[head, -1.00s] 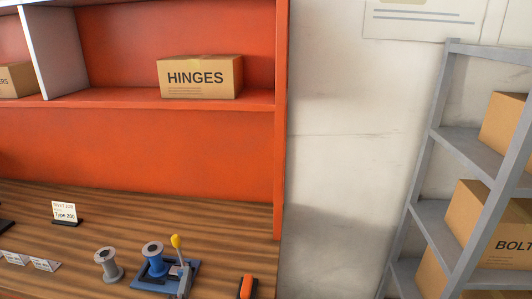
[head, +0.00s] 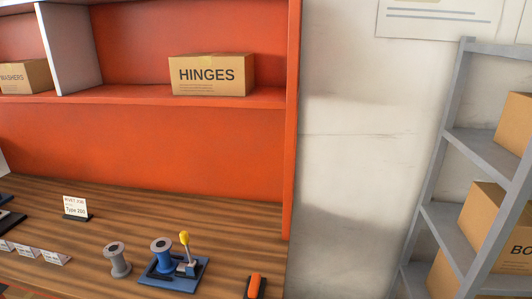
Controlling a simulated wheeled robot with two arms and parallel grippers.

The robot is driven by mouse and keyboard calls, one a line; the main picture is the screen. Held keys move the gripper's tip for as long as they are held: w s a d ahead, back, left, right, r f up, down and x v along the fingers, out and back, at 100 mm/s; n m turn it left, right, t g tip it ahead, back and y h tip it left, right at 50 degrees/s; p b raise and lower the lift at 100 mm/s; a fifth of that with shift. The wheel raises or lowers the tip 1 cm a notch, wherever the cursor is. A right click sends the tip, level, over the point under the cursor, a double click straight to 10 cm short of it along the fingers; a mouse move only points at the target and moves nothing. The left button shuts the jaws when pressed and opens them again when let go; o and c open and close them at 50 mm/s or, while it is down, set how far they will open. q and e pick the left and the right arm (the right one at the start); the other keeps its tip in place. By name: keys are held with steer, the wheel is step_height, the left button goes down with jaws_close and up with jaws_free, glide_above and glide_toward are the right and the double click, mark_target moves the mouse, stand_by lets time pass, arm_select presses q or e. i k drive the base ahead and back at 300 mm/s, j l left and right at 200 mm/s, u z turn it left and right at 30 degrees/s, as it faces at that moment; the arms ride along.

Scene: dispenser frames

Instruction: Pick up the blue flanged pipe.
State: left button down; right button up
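Neither of my grippers shows in the view.
An orange-and-black object (head: 254,286) lies near the bench's right end. Label cards (head: 75,208) and dark trays lie left. An orange shelf (head: 160,98) with a HINGES box (head: 212,75) is above. A grey rack (head: 437,190) with boxes stands right.

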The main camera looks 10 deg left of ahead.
mark_target(166, 265)
steer(key=i+l+u, duration=0.65)
steer(key=u, duration=0.3)
steer(key=i+l+u, duration=0.15)
steer(key=l+u, duration=0.3)
steer(key=l, duration=0.2)
